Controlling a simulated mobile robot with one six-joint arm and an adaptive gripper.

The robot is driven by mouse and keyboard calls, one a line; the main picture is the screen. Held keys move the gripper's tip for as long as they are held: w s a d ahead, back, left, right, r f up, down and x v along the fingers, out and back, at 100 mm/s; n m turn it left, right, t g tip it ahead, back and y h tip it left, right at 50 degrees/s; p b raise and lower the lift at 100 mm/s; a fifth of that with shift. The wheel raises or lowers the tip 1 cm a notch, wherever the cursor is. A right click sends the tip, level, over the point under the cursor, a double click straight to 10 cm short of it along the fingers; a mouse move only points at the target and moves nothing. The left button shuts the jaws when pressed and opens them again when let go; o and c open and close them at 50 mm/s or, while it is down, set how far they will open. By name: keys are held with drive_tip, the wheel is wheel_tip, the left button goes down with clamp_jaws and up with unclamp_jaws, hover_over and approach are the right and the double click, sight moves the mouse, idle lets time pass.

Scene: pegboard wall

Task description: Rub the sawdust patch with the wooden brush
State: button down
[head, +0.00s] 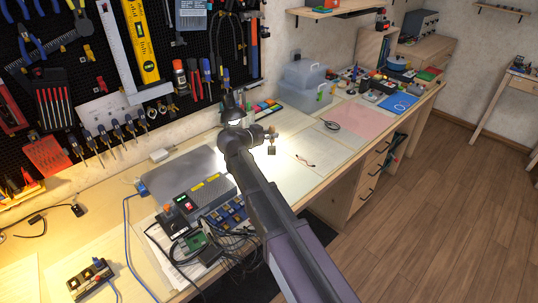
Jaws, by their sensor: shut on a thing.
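My gripper (269,135) is at the end of my arm, above the bright middle of the workbench. It is small in this view, and its fingers are hard to make out. It is shut on a small dark brownish thing (271,150) that hangs below it. This could be the wooden brush, but its bristles cannot be made out. I cannot tell whether it touches the bench top. I cannot pick out a sawdust patch; my arm and the glare hide part of the bench.
A grey mat (185,171), a power-supply-like box (197,197) and tangled cables lie left of my arm. A pink mat (357,119) and clear plastic boxes (305,84) are farther back. A tool-filled pegboard (75,75) rises behind. Wooden floor (440,200) is open at right.

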sight(272, 146)
drive_tip(key=shift+s+a+f+b, duration=0.2)
drive_tip(key=shift+f+b, duration=0.4)
drive_tip(key=shift+f, duration=0.2)
drive_tip(key=shift+s+a+f+b, duration=0.1)
drive_tip(key=shift+s+f+b, duration=0.1)
drive_tip(key=shift+f+b, duration=0.5)
drive_tip(key=shift+s+a+f+b, duration=0.2)
drive_tip(key=shift+f+b, duration=0.3)
drive_tip(key=shift+f, duration=0.4)
drive_tip(key=shift+f, duration=0.1)
